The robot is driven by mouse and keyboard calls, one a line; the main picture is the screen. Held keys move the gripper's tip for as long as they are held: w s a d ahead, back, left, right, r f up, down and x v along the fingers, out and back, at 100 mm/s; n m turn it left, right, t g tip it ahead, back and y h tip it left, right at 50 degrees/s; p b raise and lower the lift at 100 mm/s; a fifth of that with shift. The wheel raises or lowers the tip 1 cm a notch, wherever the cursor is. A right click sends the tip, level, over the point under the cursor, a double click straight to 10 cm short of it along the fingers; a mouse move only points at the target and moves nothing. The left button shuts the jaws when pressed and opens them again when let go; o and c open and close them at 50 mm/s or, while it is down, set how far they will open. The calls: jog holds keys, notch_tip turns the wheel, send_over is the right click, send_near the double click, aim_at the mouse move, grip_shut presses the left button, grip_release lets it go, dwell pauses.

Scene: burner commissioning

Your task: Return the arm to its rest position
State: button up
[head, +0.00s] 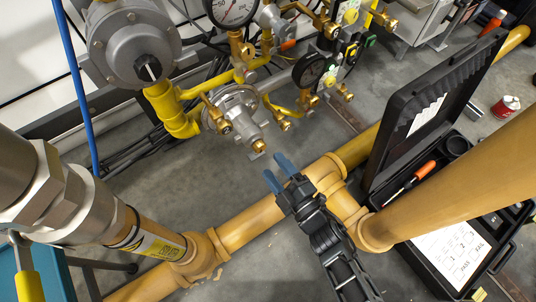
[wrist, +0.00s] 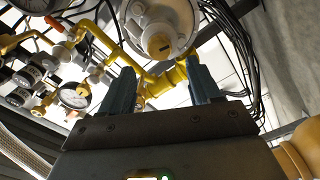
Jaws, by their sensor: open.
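My gripper (head: 279,170) shows in the middle of the head view, with its arm coming up from the bottom. Its two blue-grey fingers are apart with nothing between them. It is over the yellow-brown pipe and below the gauges and valves. In the wrist view my gripper (wrist: 160,88) also shows open and empty, with its fingers pointing toward a round regulator (wrist: 160,25) and yellow piping. I cannot tell the exact gap between the fingers and the piping.
A large yellow pipe (head: 250,222) runs beneath my arm, and a thick one (head: 470,175) rises at right. An open black case (head: 440,105) with a screwdriver (head: 424,169) stands at right. Pressure gauges (head: 310,70) and a grey regulator (head: 135,45) are at the top. A red can (head: 507,106) stands on the floor.

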jog(key=shift+v, duration=1.05)
jog(key=shift+s, duration=0.1)
jog(key=s+d+r+m+h, duration=0.3)
jog(key=s+d+r+m, duration=0.15)
jog(key=s, duration=0.35)
jog(key=s+d+r+m+t+h, duration=0.1)
jog(key=s+d+r+m+h, duration=0.1)
jog(key=s+d+r+m, duration=0.35)
jog(key=s+d+r+m+h, duration=0.35)
jog(key=s+d, duration=0.25)
jog(key=s, duration=0.4)
jog(key=s+d+r+m+g+h, duration=0.15)
jog(key=s+r+m, duration=0.4)
jog(key=r, duration=0.65)
notch_tip(320, 180, up, 32)
jog(key=p, duration=3.2)
jog(key=shift+s+d+p, duration=0.3)
